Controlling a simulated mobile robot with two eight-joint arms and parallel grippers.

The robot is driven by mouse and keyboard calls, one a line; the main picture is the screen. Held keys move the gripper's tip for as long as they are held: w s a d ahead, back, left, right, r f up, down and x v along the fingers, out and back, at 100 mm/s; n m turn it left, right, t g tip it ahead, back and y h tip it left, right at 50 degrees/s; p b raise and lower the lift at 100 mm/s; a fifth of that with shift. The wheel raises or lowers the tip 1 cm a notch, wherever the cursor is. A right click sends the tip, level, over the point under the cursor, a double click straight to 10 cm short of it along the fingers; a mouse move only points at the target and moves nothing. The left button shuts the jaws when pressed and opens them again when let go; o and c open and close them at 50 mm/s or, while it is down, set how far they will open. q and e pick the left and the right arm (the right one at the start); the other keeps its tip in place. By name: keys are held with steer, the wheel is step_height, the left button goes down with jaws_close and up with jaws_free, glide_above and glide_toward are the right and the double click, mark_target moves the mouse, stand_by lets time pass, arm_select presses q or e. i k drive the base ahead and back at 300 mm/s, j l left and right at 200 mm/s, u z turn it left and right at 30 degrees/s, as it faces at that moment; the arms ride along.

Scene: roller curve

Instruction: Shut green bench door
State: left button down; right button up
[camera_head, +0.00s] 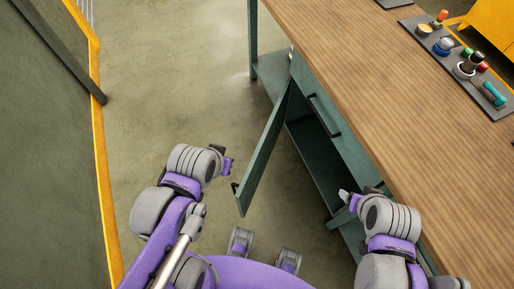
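The green bench door (263,155) stands open, swung out from the front of the bench below the wooden top (385,85). A small dark handle (235,187) shows near its free lower edge. My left gripper (227,166) is just left of the door, near the handle, with a small gap visible; I cannot tell its finger opening. My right gripper (343,196) is at the right by the bench front, near the open cabinet space (312,145); its fingers are small and partly hidden. Nothing is seen held in either gripper.
A drawer with a dark handle (323,115) is above the open space. A tool tray (460,65) lies on the bench top. A yellow-edged panel (100,150) stands at the left. The floor (175,90) between is clear.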

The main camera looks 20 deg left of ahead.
mark_target(243, 196)
steer(key=j+z, duration=0.15)
steer(key=j, duration=0.2)
steer(key=k+j+z, duration=0.15)
steer(key=j, duration=0.25)
steer(key=j+z, duration=0.1)
steer(key=j, duration=0.25)
steer(key=k+j+z, duration=0.15)
steer(key=j, duration=0.2)
steer(key=k+j+z, duration=0.15)
steer(key=j, duration=0.15)
steer(key=l+z, duration=0.35)
